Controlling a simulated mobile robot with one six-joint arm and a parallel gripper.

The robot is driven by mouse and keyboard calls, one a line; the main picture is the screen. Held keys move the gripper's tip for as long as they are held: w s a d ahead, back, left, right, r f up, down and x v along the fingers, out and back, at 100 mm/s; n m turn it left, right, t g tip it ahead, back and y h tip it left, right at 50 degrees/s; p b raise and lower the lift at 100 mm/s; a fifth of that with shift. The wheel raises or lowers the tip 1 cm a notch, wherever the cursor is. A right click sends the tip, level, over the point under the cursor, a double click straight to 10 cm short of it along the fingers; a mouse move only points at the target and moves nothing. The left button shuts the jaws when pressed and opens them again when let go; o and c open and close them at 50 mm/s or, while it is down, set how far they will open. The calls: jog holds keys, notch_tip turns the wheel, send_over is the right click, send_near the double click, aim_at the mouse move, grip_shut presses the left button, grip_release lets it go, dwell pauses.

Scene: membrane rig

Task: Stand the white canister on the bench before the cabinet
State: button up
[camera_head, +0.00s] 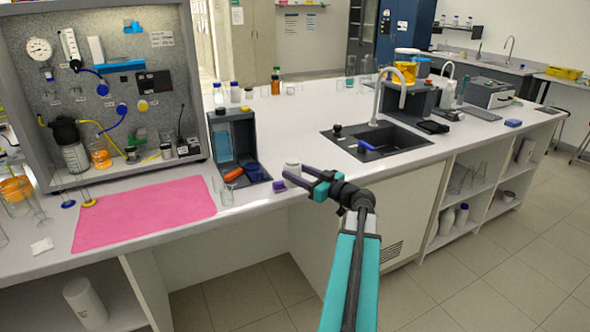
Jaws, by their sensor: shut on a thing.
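A small white canister (292,166) shows at the tips of my gripper (294,176), in the middle of the picture. My gripper is shut on it, and the fingers hide its lower part. It looks upright, at the front edge of the white bench (300,132); I cannot tell whether it touches the bench top. The grey cabinet (55,100) with gauges, tubes and bottles stands on the bench at the left. A pink mat (145,212) lies before the cabinet.
A dark caddy (246,127) with an orange-handled tool stands between cabinet and gripper. A small purple thing (279,186) lies by the fingertips. Glassware stands left of the mat. A larger white cylinder (85,303) is on the shelf below. The sink (385,150) is at right.

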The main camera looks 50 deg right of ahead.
jog(key=shift+w+d+f+p, duration=0.2)
jog(key=shift+w+d+p, duration=0.4)
jog(key=shift+w+d, duration=1)
jog(key=shift+w+d+f+p, duration=0.15)
jog(key=shift+w+d+p, duration=0.4)
jog(key=shift+w+d, duration=0.95)
jog(key=shift+f, duration=0.15)
jog(key=shift+f+p, duration=0.7)
jog(key=shift+f, duration=0.95)
jog(key=shift+a+f+b, duration=0.1)
jog(key=shift+f+b, duration=0.05)
jog(key=shift+b, duration=0.15)
jog(key=o, duration=1.2)
jog(key=shift+r+p, duration=0.25)
jog(key=shift+p, duration=0.15)
